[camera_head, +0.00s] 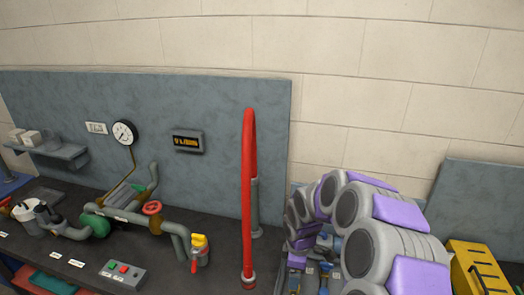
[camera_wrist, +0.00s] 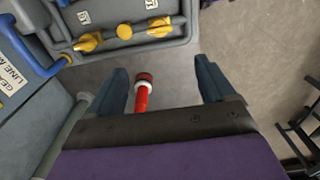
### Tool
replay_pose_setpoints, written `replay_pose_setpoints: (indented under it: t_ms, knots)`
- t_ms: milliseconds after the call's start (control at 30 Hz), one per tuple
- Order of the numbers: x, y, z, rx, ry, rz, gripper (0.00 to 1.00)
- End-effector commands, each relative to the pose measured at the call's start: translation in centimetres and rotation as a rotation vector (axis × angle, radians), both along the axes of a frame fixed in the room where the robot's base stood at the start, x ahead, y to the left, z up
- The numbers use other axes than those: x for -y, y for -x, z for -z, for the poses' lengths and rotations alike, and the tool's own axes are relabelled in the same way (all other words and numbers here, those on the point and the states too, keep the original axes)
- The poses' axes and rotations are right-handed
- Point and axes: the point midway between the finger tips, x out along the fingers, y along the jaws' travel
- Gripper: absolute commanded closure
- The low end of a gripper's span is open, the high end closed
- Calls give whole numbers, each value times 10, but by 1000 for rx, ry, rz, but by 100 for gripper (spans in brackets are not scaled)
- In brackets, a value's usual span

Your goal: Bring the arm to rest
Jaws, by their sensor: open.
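My gripper (camera_wrist: 160,65) shows in the wrist view with its two dark blue fingers spread wide apart. A red rod-like piece with a pale collar (camera_wrist: 143,88) shows between the fingers, nearer the left one. I cannot tell how far beyond the fingers it is, and its lower end is hidden behind the gripper body. Nothing is clamped. In the head view, grey and purple links of my arm (camera_head: 395,235) fill the lower right; the fingers cannot be made out there.
A tall red hose (camera_head: 247,190) stands on the dark bench (camera_head: 165,258), left of my arm. Pipes and a button box (camera_head: 122,273) lie further left. A yellow box (camera_head: 478,268) is at right. A grey panel with yellow fittings (camera_wrist: 124,32) is beyond my gripper.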

Motion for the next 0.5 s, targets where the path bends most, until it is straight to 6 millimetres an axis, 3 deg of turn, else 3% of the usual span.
replay_pose_setpoints:
  t_ms: [167,500]
  knots:
    - [-5,26,-22,-10,-4,87,17]
    - [-9,121,-79,-47,12,427,17]
